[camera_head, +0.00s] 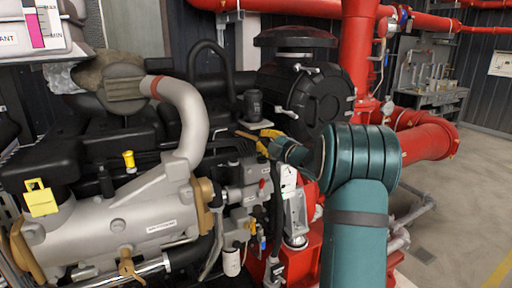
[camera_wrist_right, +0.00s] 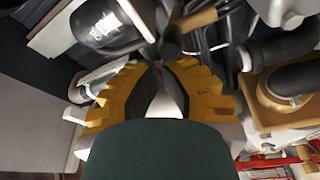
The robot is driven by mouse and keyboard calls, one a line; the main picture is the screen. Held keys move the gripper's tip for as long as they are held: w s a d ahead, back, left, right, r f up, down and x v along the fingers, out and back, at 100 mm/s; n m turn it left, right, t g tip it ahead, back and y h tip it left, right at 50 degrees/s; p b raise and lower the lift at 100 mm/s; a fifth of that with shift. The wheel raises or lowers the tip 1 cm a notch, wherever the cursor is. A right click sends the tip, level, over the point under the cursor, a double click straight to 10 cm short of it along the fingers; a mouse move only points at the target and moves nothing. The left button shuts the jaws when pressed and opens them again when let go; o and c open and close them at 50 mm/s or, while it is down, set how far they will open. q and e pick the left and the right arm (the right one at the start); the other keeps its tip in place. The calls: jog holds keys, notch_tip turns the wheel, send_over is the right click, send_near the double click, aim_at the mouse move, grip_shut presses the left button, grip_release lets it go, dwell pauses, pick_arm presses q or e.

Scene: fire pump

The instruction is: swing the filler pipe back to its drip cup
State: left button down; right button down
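My right gripper (camera_head: 262,142), with yellow fingers, reaches in from the right beside the engine. In the wrist view the fingertips (camera_wrist_right: 164,63) are close together at the dark end of a short pipe with a brass-coloured section (camera_wrist_right: 198,19), which looks like the filler pipe. In the head view this pipe (camera_head: 246,134) runs left from the fingers. Their exact contact is partly hidden. A small black cup (camera_head: 253,103), seemingly the drip cup, stands on a light plate behind and above the gripper, apart from it. A dark rounded vessel (camera_wrist_right: 105,22) at the wrist view's upper left may be this cup. My left gripper is not in view.
The grey engine manifold (camera_head: 130,215) and its curved pipe (camera_head: 184,115) stand left of the gripper. A large black housing (camera_head: 305,85) is behind it. Red pipework (camera_head: 425,140) is at the right. Open floor (camera_head: 455,205) shows at the far right.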

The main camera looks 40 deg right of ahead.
jog(key=shift+d+f+n+y, duration=0.1)
jog(key=shift+d+n+y, duration=0.5)
jog(key=shift+d+y, duration=0.25)
jog(key=shift+d, duration=0.65)
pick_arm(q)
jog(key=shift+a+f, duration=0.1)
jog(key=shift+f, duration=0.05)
pick_arm(e)
jog(key=shift+d+r, duration=0.2)
jog(key=shift+s+d, duration=0.1)
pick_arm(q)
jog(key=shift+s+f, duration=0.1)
